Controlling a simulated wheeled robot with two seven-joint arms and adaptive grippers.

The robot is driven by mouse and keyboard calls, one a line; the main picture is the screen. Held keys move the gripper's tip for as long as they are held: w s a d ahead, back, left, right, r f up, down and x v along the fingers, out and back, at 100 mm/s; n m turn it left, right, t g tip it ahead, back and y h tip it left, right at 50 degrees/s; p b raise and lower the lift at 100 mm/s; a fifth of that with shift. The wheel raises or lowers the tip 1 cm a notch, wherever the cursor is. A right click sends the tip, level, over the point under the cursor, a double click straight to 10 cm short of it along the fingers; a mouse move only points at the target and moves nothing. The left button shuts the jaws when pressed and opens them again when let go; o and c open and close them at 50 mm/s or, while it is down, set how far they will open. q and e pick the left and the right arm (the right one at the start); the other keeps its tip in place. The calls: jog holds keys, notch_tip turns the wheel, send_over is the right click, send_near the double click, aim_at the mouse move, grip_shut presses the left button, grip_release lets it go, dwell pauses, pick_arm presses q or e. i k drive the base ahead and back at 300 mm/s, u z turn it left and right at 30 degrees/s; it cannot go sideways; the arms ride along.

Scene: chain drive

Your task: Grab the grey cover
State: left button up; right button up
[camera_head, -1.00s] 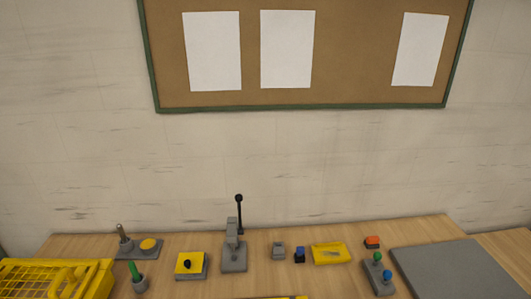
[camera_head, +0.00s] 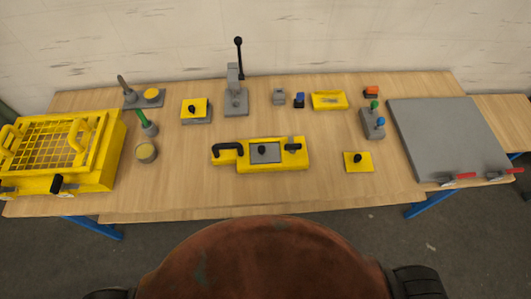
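A grey square plate with a black knob (camera_head: 265,153) sits in the middle of a yellow fixture (camera_head: 240,165) at the centre of the table. A black handle (camera_head: 228,147) is on the fixture's left end and another black part is on its right. A large flat grey panel (camera_head: 445,138) lies at the right of the table, with red-handled parts at its front edge. I cannot tell for sure which of the two grey pieces is called the cover. Neither of my grippers is in view.
A yellow basket with a mesh lid (camera_head: 60,150) stands at the left. A grey lever press (camera_head: 236,98) stands at the back. A yellow plate with a black knob (camera_head: 358,161) lies right of the fixture. The table's front strip (camera_head: 200,200) is clear.

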aim_at(261, 154)
jog(key=z, duration=0.05)
jog(key=k, duration=1.1)
jog(key=u, duration=0.8)
jog(key=i, duration=1.3)
jog(key=z, duration=0.8)
